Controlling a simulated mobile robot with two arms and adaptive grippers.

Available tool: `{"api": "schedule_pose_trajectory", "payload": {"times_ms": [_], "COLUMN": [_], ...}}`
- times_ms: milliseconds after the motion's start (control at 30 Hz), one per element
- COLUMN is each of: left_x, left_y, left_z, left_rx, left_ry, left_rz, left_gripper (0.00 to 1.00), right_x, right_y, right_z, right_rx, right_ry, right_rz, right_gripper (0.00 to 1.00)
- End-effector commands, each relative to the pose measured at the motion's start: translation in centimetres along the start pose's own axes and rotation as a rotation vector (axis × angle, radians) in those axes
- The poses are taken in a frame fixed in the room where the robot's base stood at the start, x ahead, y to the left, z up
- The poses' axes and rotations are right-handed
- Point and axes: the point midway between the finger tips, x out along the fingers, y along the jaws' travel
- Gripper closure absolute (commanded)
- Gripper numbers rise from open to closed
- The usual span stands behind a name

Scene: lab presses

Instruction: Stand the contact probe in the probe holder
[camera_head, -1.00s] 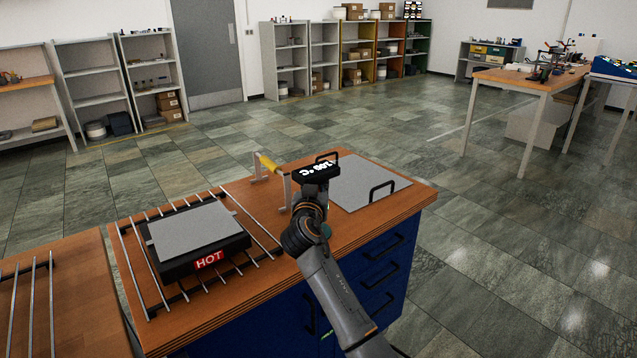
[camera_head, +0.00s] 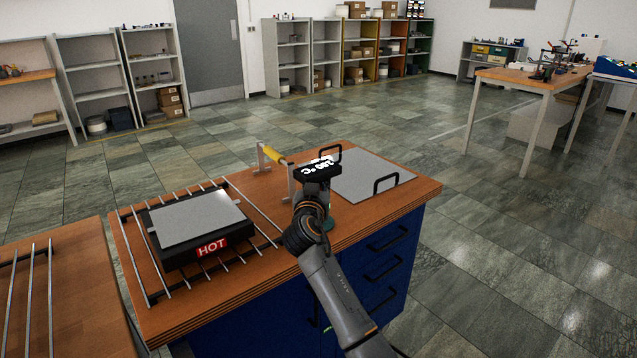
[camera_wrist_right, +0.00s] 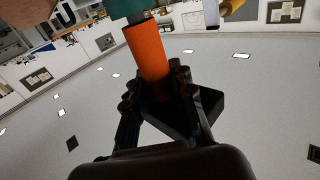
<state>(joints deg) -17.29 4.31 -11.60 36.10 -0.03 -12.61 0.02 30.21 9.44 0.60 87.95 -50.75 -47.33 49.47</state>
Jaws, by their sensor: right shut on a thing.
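My right gripper (camera_wrist_right: 155,95) is shut on an orange grip with a teal part at its far end, which I take to be the contact probe (camera_wrist_right: 148,50). In the head view my right gripper (camera_head: 312,200) is over the bench's front edge, and a little teal (camera_head: 329,223) shows beside it. The probe's tip is hidden. A black readout (camera_head: 319,170) showing "180 °C" appears at the gripper's end; I cannot tell whether it belongs to the probe. A pale two-post stand with a yellow bar (camera_head: 274,154) is just behind left; I cannot tell whether it is the probe holder.
A black slab marked HOT (camera_head: 211,246) with a grey plate on top lies on a metal-rod rack at left. A grey plate with black handles (camera_head: 370,175) lies at the bench's right. Bare wood (camera_head: 265,205) shows between them.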

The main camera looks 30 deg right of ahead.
Motion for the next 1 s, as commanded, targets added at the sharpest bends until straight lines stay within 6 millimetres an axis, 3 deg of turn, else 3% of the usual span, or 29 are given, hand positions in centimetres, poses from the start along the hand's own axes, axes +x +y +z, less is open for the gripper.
{"api": "schedule_pose_trajectory", "payload": {"times_ms": [33,67,167,567,1000], "left_x": [0.4,0.2,0.2,0.1,0.0], "left_y": [0.0,0.0,-0.3,-0.6,-0.5], "left_z": [0.1,0.0,0.0,0.6,0.5], "left_rx": [0.000,0.000,-0.002,-0.001,-0.001], "left_ry": [-0.002,-0.002,-0.003,-0.012,-0.010], "left_rz": [0.000,0.000,-0.003,-0.007,-0.006], "left_gripper": [0.96,0.97,1.00,1.00,1.00], "right_x": [0.0,0.0,0.0,-0.5,-6.5], "right_y": [0.0,0.0,0.0,-0.1,-0.1], "right_z": [0.3,0.1,0.1,0.1,0.1], "right_rx": [0.000,0.000,0.000,0.000,0.001], "right_ry": [0.001,0.002,0.001,-0.001,-0.001], "right_rz": [0.000,0.000,0.000,-0.001,-0.002], "right_gripper": [1.00,0.70,0.50,0.50,0.50]}}
